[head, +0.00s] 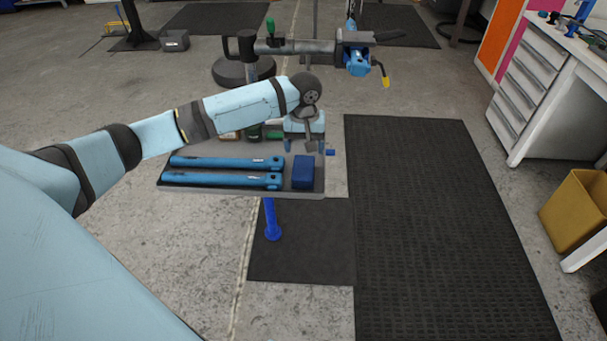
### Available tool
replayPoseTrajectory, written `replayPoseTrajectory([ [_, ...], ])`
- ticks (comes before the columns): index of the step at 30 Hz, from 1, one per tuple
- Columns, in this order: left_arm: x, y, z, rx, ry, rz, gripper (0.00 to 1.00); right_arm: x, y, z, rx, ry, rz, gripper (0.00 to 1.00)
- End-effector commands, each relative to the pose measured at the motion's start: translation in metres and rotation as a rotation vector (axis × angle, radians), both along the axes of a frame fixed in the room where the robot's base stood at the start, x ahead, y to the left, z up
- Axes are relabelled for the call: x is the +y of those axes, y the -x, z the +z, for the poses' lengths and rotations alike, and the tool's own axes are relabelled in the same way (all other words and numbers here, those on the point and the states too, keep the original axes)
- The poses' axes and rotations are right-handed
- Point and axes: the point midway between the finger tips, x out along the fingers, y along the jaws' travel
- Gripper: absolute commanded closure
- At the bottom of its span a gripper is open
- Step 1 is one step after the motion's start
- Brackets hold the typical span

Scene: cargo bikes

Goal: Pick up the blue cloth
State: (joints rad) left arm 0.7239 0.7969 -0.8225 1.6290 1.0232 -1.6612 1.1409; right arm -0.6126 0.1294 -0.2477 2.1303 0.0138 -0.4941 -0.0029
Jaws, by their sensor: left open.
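The blue cloth (303,174) looks like a dark blue folded block. It lies at the right end of a small grey tray (215,191). My left gripper (305,147) reaches in from the left and points down over the tray, just behind the cloth in the picture. Its two fingers are apart and the cloth is not between them. I cannot tell the exact height of the fingertips above the tray. My right gripper is not in view.
Two long blue tools (225,171) lie left of the cloth. Partly hidden small items, including a green bottle (254,132), stand behind them. A repair stand clamp (352,50) is beyond the tray. A black mat (430,220) and white drawers (528,75) are to the right.

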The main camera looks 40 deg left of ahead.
Motion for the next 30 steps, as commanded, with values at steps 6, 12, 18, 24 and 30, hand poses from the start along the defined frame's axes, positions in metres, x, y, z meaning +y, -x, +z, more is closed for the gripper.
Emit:
replayPoseTrajectory([
  [6,0.000,0.000,-0.030,-0.001,0.000,-0.001,0.23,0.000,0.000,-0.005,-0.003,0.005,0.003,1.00],
  [12,-0.001,0.002,-0.041,-0.001,-0.001,-0.002,0.23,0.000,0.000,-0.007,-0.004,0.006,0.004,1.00],
  [18,-0.003,0.008,-0.070,-0.001,-0.001,-0.003,0.23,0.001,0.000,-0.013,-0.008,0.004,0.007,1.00],
  [24,-0.003,0.008,-0.085,-0.002,0.000,-0.003,0.23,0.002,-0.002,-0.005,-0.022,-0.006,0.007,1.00],
  [30,-0.003,0.008,-0.084,-0.002,0.000,-0.003,0.35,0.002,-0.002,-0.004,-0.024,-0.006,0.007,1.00],
])
